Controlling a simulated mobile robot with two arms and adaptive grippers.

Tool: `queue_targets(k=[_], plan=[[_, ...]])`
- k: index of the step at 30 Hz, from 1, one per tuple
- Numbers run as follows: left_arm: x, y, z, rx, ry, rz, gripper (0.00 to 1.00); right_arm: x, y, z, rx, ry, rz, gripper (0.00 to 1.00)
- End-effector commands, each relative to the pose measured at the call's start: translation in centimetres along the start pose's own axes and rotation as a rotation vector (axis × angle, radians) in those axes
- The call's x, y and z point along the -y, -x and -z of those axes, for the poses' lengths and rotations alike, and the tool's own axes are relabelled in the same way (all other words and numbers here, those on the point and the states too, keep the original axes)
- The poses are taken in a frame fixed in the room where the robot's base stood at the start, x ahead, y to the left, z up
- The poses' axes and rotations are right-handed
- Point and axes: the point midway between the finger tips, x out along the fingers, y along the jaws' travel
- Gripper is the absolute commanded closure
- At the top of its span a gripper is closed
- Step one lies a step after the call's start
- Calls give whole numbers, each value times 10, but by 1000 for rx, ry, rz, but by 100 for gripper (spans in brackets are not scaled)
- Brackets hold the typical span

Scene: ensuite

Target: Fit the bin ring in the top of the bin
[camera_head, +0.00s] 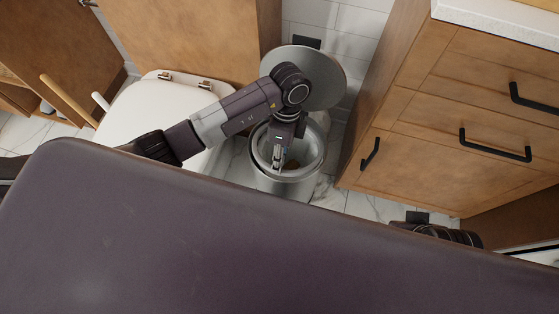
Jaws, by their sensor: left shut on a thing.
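The bin (283,188) is a round silver bin standing on the floor between the toilet and the wooden cabinet. Its round metal lid (325,80) is open and tilted up behind it. The bin ring (318,153) is a grey ring at the bin's mouth. From this angle I cannot tell whether it sits in the top or is held just above it. My left gripper (278,163) points down at the mouth and is shut on the ring. The wrist hides the ring's far side.
A white toilet (155,115) stands left of the bin, with brush handles (66,101) beyond it. A wooden cabinet (465,130) with black handles is close on the right. A wooden panel (190,35) and tiled wall (340,25) are behind.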

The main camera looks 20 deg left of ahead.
Motion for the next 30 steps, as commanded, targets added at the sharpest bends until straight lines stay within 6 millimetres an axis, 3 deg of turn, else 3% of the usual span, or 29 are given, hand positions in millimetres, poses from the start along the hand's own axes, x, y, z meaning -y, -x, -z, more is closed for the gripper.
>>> queue_targets(k=[2, 14, 15, 18, 30], plan=[[2, -9, 0, 0, 0, 0, 100, 0, -4, -1, 0, 0, 0, 75], [3, -13, 0, 0, 0, 0, 100, 0, -4, -1, 0, 0, 0, 75], [3, -12, 0, 0, 0, 1, 69, 0, -4, -1, 0, 0, 0, 75], [3, -12, 0, 0, 0, 1, 58, 0, -4, -1, -1, 0, 0, 75], [2, -4, 0, -1, 0, 3, 56, 0, -1, 0, -1, 0, 0, 75]])
